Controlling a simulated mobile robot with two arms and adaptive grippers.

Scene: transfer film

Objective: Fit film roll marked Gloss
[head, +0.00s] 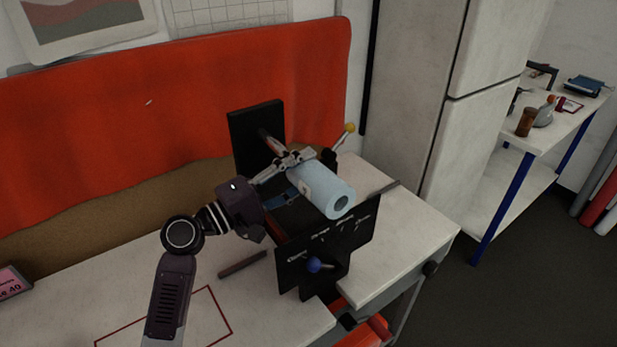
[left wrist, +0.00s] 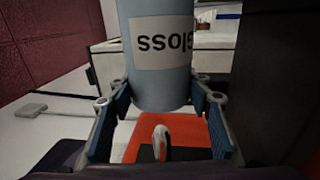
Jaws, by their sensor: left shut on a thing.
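The light blue film roll (head: 328,192) is held by my left gripper (head: 296,180), whose fingers close around its far part. In the left wrist view the roll (left wrist: 160,88) sits between the two blue finger pads of the gripper (left wrist: 160,102), and its white label (left wrist: 165,42) reads "Gloss" upside down. The roll's near end shows a dark bore. It is above the black machine, between the back plate (head: 256,132) and the lettered front plate (head: 330,243). A spindle (head: 272,143) points from the back plate toward the roll. I cannot tell whether the roll is on it. My right gripper is out of view.
A yellow-tipped lever (head: 350,128) stands behind the roll, and a blue knob (head: 314,265) is on the front plate. A dark bar (head: 242,263) lies on the white bench (head: 400,236). A tall pale cabinet (head: 430,110) stands at right. The bench's left front is mostly clear.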

